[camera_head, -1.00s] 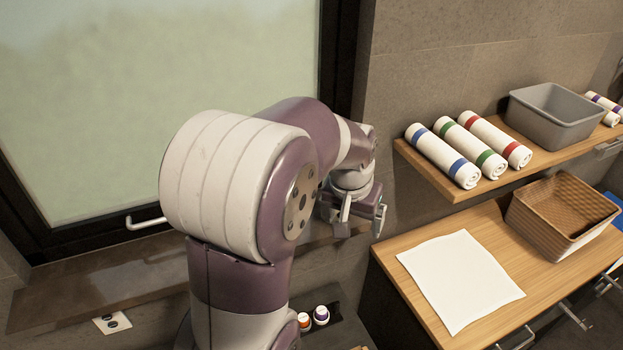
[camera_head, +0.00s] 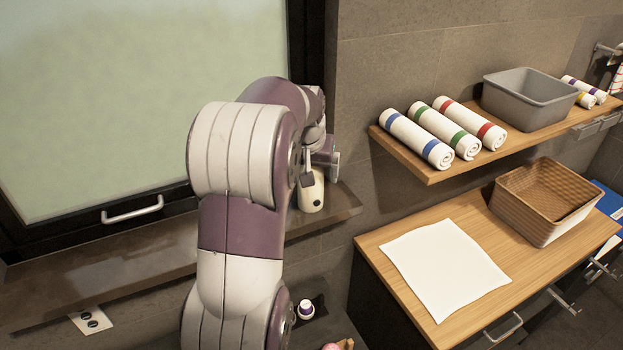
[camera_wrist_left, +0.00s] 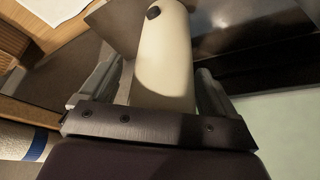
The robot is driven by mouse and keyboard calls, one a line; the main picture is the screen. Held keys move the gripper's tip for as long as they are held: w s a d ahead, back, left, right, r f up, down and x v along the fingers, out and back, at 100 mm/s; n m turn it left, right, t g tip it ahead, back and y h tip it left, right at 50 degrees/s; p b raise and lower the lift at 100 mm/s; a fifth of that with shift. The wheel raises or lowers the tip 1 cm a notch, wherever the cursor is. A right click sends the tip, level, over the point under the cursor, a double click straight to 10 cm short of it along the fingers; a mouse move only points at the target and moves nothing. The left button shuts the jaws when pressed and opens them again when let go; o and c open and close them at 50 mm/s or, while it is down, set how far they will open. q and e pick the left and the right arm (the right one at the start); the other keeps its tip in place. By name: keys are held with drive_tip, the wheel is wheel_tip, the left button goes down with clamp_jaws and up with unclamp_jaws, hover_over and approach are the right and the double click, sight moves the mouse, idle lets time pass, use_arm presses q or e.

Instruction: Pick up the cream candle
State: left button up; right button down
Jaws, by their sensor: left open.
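The cream candle (camera_head: 312,192) is on the window ledge at its right end, partly hidden behind my left gripper in the head view. It is a pale, smooth cylinder with a small dark spot. It also shows in the left wrist view (camera_wrist_left: 166,62), extending away from the gripper base between the two fingers. My left gripper (camera_head: 320,165) is open, with one finger on each side of the candle. I cannot tell whether either finger touches it. The gripper also shows in the left wrist view (camera_wrist_left: 155,88). My right gripper is not in view.
The dark ledge (camera_head: 150,262) runs below the window. Rolled towels (camera_head: 440,130) and a grey bin (camera_head: 528,98) are on a wooden shelf. A white cloth (camera_head: 445,268) and a woven basket (camera_head: 545,200) are on the lower counter. A small white bottle (camera_head: 305,309) stands below the ledge.

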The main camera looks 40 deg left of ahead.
use_arm(q)
drive_tip(key=shift+a+f, duration=0.1)
drive_tip(key=shift+a, duration=0.1)
drive_tip(key=shift+c, duration=0.7)
drive_tip(key=shift+s+d, duration=0.1)
drive_tip(key=shift+d, duration=0.1)
drive_tip(key=c, duration=1.1)
drive_tip(key=shift+o, duration=0.2)
drive_tip(key=shift+a, duration=0.1)
